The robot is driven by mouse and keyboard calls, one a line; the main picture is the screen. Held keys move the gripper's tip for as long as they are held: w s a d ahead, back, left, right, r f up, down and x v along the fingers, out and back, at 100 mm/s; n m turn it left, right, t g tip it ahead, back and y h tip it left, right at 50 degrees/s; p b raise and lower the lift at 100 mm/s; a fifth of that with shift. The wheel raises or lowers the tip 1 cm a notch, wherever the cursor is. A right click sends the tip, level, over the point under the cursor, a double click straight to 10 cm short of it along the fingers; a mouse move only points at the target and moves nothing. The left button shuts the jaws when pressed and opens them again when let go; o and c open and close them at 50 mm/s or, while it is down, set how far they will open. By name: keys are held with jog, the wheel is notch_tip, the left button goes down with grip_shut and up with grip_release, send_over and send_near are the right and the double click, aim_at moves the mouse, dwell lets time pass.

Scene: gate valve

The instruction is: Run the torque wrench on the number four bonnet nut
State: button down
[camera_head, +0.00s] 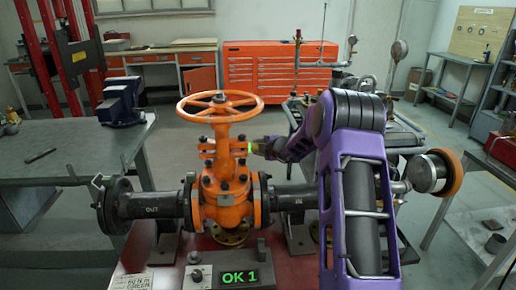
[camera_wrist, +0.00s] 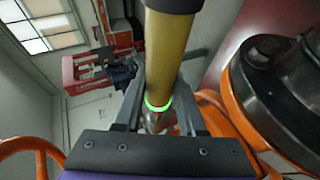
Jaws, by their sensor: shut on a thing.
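The orange gate valve (camera_head: 228,195) stands in mid-picture in the head view, its handwheel (camera_head: 220,104) on top. Dark nuts (camera_head: 242,138) show at its bonnet flanges; I cannot read which is number four. My gripper (camera_head: 262,148) comes in from the right at bonnet height. It is shut on the torque wrench, whose yellow shaft (camera_wrist: 167,55) and lit green ring (camera_wrist: 158,107) show between the fingers in the wrist view. The green ring is close beside the bonnet in the head view. I cannot tell whether the wrench's working end sits on a nut.
A display reading "OK 1" (camera_head: 240,277) stands in front of the valve. Dark pipes (camera_head: 150,205) run out on both sides. A bench with a vise (camera_head: 122,103) is at the left. An orange drawer cabinet (camera_head: 265,72) is at the back. A large dark round part (camera_wrist: 275,75) fills the wrist view's right.

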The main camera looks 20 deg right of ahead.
jog(key=shift+s+f, duration=0.1)
jog(key=shift+f, duration=0.65)
dwell(2.1)
jog(key=shift+r+p, duration=0.4)
jog(key=shift+p, duration=0.2)
dwell(0.8)
